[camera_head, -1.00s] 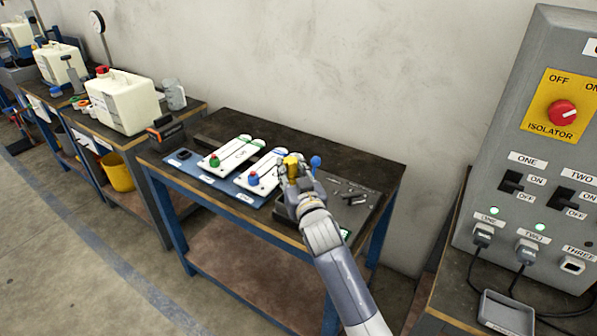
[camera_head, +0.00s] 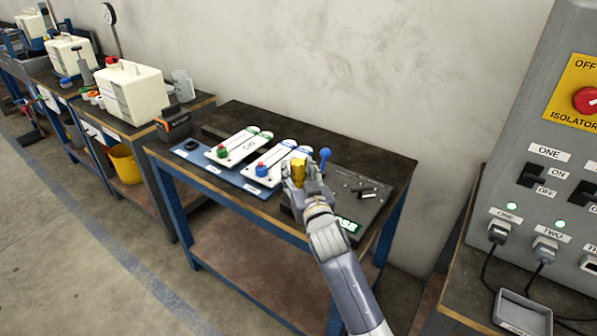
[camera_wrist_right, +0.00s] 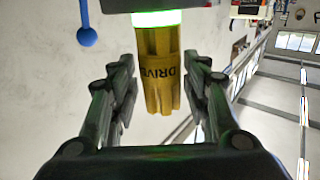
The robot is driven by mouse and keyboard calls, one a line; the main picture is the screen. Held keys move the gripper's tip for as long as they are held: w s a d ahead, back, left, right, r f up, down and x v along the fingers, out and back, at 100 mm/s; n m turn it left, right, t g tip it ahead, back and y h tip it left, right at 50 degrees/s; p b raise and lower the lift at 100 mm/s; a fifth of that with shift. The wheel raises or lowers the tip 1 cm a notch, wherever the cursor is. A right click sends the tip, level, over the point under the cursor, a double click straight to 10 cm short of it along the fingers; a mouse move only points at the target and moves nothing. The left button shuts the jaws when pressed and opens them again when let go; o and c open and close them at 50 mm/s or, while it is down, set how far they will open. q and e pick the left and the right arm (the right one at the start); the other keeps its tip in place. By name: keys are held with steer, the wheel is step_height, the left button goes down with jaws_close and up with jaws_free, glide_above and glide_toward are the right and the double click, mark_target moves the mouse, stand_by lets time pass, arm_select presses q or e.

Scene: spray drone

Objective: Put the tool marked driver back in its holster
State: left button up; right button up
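The yellow tool (camera_head: 298,171) stands roughly upright at the front of the bench. In the wrist view the tool (camera_wrist_right: 160,50) bears the word DRIVER, partly cut off and upside down. There the tool's far end meets a bright green ring (camera_wrist_right: 157,18) under a dark body. I cannot tell whether this is the holster. My left gripper is not in view.
A blue ball-topped lever (camera_head: 325,155) stands just right of the tool on a dark panel with a green display (camera_head: 347,225). White slide plates (camera_head: 238,148) lie to the left. The isolator cabinet (camera_head: 545,130) stands at right. The bench's back strip is mostly clear.

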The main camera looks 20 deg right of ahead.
steer(key=shift+r, duration=0.25)
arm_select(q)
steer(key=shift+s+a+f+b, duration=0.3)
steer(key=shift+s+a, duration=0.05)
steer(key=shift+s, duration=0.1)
arm_select(e)
steer(key=s, duration=1.2)
steer(key=shift+a, duration=0.3)
steer(key=shift+c, duration=0.6)
